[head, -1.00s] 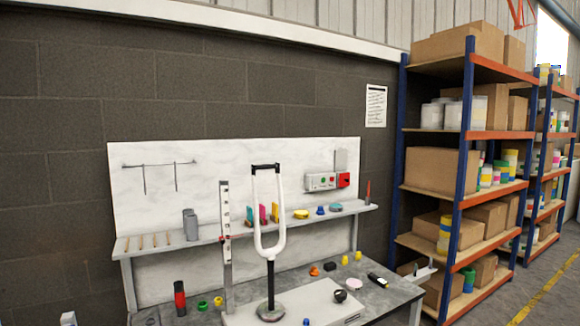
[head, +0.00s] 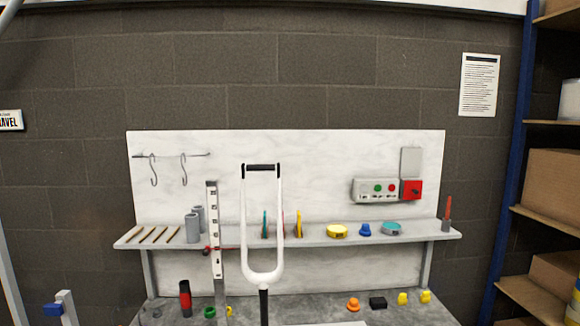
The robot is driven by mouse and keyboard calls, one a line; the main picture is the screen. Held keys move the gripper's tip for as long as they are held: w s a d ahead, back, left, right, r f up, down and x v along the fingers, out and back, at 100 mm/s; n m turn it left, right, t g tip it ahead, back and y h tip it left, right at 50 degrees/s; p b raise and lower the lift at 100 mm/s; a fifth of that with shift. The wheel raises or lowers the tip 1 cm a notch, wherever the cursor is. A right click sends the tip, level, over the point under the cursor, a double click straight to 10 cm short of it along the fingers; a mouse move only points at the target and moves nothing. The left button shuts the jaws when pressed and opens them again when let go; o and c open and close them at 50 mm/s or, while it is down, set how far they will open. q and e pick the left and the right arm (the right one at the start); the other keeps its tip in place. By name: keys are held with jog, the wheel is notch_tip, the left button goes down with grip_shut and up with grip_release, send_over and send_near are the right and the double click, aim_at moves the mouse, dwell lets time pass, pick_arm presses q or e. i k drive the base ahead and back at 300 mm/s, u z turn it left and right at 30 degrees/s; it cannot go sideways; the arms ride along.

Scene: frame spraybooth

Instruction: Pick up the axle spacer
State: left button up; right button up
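A white fork (head: 246,225) stands upside down, its two tips up, on a dark post at the middle of the bench. A short black bar (head: 262,167) spans its two tips and looks like the axle spacer, though no label confirms this. A tall perforated metal upright (head: 215,240) stands just left of the fork. Neither of my grippers shows in the head view.
A shelf (head: 310,240) behind the fork holds grey cylinders (head: 193,228), a yellow ring (head: 337,231) and small coloured parts. The bench (head: 335,310) carries a red-black bottle (head: 186,298) and small caps. Blue-posted storage racks (head: 515,150) stand at the right.

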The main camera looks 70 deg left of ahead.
aim_at(251, 168)
jog(key=u, duration=0.4)
jog(key=i, duration=0.95)
jog(key=u, duration=1.4)
jog(key=i, duration=0.65)
jog(key=u, duration=0.5)
